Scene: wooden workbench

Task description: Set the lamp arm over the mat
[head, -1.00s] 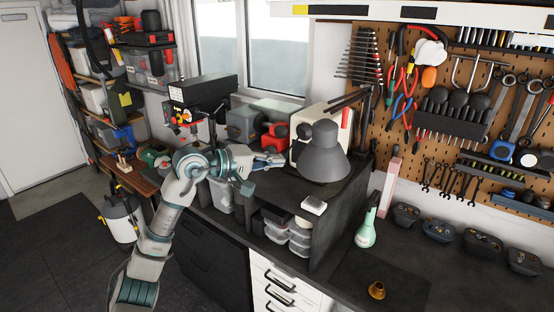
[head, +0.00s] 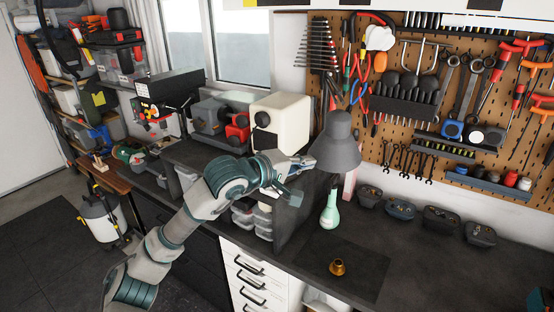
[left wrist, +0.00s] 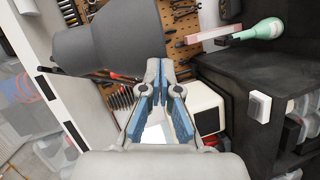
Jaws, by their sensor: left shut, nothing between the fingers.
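The grey lamp shade (head: 337,143) hangs above the bench, in the picture above the green bottle and behind the mat. Its arm is mostly hidden. The dark mat (head: 365,278) lies flat on the bench, with a small brass piece (head: 337,267) on it. My left gripper (head: 308,162) is shut and empty, at the left side of the shade; contact cannot be told. In the left wrist view, the shut fingers (left wrist: 162,82) point past the large grey shade (left wrist: 115,40) at upper left. My right gripper does not show.
A green bottle (head: 329,212) stands behind the mat. A cream box (head: 280,122) stands on the raised shelf to the left. Several dark bins (head: 400,208) line the back, below the tool pegboard (head: 480,100).

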